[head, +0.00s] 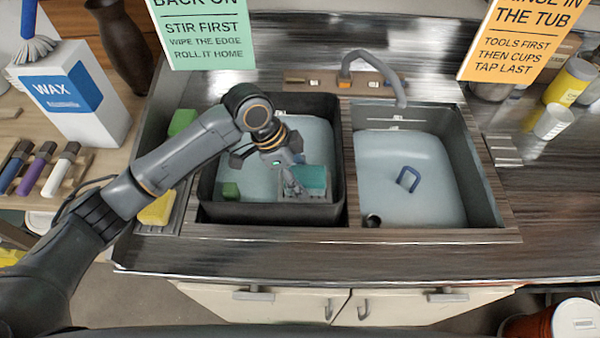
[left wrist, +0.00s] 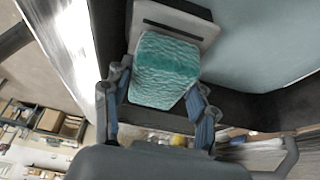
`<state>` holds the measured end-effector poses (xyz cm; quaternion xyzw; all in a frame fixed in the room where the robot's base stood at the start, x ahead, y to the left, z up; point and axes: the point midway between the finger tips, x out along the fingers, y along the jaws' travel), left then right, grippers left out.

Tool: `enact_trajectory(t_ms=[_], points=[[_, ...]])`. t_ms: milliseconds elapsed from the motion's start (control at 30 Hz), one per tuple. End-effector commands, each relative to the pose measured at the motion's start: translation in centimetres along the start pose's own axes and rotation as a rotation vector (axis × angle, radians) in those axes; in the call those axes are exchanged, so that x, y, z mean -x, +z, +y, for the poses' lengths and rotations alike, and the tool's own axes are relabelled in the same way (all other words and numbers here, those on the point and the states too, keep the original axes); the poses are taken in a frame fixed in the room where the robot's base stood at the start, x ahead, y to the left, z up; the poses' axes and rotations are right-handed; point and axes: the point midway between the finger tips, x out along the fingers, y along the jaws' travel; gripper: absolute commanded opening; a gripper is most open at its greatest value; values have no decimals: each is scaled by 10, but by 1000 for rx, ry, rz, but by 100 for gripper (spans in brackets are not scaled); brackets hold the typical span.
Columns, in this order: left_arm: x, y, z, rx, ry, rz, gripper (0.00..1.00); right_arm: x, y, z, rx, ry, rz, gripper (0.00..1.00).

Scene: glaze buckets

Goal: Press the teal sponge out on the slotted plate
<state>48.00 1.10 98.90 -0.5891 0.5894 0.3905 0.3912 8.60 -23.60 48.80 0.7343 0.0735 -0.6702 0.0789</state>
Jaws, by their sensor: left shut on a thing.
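The teal sponge (head: 314,177) is a block with a wavy textured face, at the right side of the left basin. In the left wrist view the sponge (left wrist: 165,70) sits between the two fingers of my left gripper (left wrist: 160,88), which is shut on it. The grey slotted plate (left wrist: 190,22) lies right behind the sponge in that view, with one dark slot showing and the rest hidden. In the head view my left gripper (head: 293,183) is at the sponge's left side. Whether the sponge is pressed against the plate cannot be told. My right gripper is not in view.
The right basin (head: 470,170) holds a blue handle (head: 408,179). A faucet (head: 390,75) stands behind. A green sponge (head: 182,122) and a yellow sponge (head: 157,208) lie at the left.

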Motion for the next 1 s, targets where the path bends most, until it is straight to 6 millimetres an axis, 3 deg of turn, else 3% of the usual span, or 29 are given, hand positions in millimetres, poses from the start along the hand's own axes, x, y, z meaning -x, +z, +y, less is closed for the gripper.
enact_trajectory(t_ms=[1000], points=[[-12, 5, 0, 0, 1, 0, 32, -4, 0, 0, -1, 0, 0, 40]])
